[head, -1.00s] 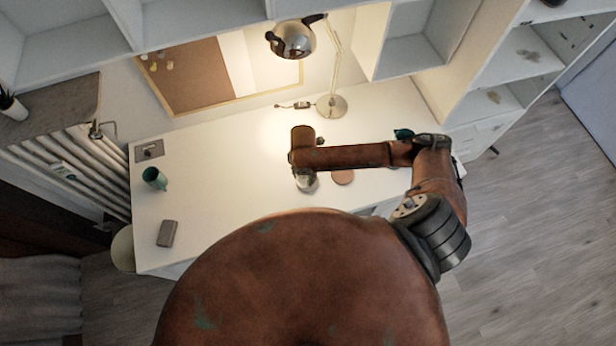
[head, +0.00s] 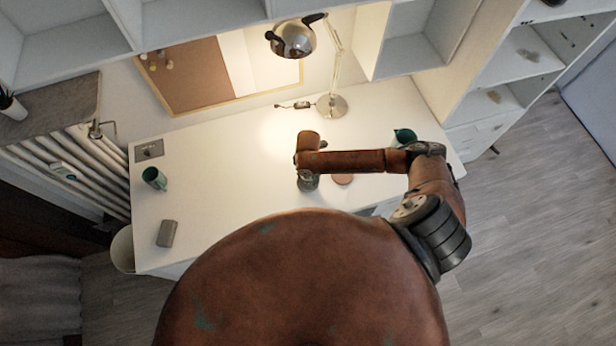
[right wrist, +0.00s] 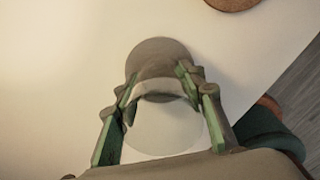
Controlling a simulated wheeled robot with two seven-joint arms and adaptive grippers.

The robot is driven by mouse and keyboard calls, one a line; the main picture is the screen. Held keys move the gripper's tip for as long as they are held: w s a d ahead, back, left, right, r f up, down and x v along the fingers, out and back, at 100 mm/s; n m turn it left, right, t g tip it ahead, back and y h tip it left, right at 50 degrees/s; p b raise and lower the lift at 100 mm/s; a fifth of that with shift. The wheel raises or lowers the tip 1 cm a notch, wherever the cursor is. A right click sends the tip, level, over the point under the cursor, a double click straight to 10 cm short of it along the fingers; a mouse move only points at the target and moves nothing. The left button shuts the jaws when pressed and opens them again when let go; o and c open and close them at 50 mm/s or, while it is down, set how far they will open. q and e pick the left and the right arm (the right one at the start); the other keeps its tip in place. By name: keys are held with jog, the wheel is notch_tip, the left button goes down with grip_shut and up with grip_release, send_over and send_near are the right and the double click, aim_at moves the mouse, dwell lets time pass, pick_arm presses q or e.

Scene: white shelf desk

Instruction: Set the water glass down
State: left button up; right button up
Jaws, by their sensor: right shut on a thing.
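My right gripper (right wrist: 158,88) is shut on the water glass (right wrist: 164,126), a pale, see-through round shape between its green-edged fingers in the right wrist view. A grey round patch shows just beyond the fingertips. In the head view my right gripper (head: 308,182) hangs below the brown wrist over the front middle of the white desk (head: 235,185), and the glass is hidden there. I cannot tell whether the glass touches the desk. My left gripper is not in view.
A round brown coaster (head: 343,179) lies just right of my right gripper. A teal mug (head: 154,178) and a grey box (head: 167,233) are at the left. A teal object (head: 404,136) is behind my arm. A lamp (head: 332,105) stands at the back. The desk's left middle is clear.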

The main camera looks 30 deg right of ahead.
jog(key=o, duration=1.3)
notch_tip(320, 180, up, 12)
jog(key=shift+r, duration=0.15)
